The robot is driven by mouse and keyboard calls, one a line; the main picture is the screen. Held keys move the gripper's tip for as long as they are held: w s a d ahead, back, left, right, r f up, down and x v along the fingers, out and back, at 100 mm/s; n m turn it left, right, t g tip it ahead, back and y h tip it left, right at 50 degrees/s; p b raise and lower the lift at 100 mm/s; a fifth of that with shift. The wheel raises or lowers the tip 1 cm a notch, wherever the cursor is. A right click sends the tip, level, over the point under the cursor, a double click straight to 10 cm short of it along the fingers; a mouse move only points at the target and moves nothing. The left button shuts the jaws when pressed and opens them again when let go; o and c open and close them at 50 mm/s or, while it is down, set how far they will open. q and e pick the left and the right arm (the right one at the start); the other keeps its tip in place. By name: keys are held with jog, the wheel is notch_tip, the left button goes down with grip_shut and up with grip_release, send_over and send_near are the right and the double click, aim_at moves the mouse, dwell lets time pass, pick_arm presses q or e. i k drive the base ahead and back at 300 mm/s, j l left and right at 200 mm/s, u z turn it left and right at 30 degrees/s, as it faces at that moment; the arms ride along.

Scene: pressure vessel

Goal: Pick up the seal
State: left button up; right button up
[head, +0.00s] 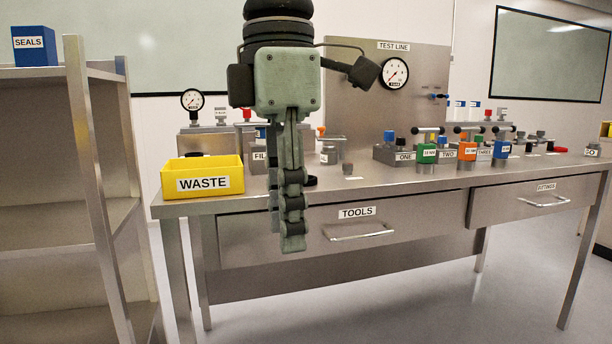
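No seal can be clearly made out. A blue box labelled SEALS (35,46) stands on the top of the shelf unit at the far left; its inside is not visible. My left gripper (286,230) hangs fingers-down in the middle of the view, in front of the bench. It is seen nearly side-on, with its fingers overlapping, so its opening is unclear; no held object shows. A small black object (311,181) shows partly behind it on the bench, too hidden to identify. My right gripper is out of view.
A yellow WASTE bin (203,178) stands at the left end of the steel bench (400,178). Labelled blocks and valves, a pressure gauge (395,73) and fittings fill its back and right. The metal shelf unit (75,150) stands left, with a floor gap between.

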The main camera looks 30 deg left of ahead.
aim_at(312, 181)
jog(key=i+j, duration=1.2)
jog(key=i, duration=0.15)
